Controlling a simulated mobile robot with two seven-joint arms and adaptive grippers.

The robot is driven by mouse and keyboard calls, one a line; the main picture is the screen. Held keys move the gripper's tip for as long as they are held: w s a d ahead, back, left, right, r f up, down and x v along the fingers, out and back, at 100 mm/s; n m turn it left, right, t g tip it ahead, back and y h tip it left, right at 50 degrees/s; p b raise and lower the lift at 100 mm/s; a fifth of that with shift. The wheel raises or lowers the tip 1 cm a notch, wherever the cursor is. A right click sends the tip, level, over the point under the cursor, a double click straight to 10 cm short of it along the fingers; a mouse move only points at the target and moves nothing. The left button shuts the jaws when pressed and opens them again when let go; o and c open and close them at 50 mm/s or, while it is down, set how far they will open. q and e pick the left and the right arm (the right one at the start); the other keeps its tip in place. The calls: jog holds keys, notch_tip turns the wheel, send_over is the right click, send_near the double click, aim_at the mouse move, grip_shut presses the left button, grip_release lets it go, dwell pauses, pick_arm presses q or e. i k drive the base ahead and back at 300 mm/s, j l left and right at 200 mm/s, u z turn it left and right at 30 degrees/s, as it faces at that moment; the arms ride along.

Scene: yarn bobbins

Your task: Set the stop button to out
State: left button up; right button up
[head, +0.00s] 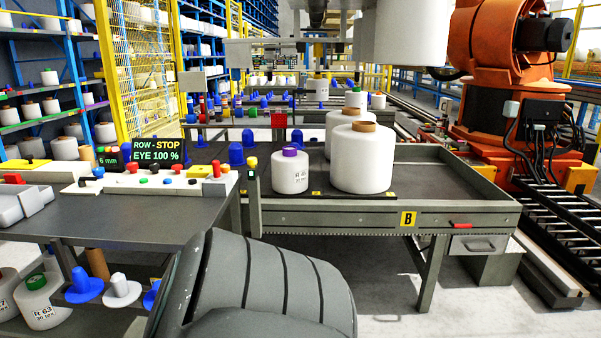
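A white control panel (150,181) stands on the grey table at the left. At its right end a red mushroom-shaped button (216,168) sits by a yellow housing (200,171); it looks like the stop button. It is too small to tell whether it is in or out. A row of smaller red, black and green buttons runs along the panel. Behind it a display (158,150) reads "ROW - STOP" and "EYE 100 %". Neither gripper's fingers show. A dark grey rounded part at the bottom centre, apparently my arm, covers part of the table's front.
White bobbins, including a big one (361,160), stand on the grey table marked B (440,215). A yellow-topped post (252,175) stands right of the panel. A lower shelf holds bobbins (40,300) and blue-based holders. An orange robot (510,90) stands at the right.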

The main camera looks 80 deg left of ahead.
aim_at(178, 167)
jog(key=u, duration=3.35)
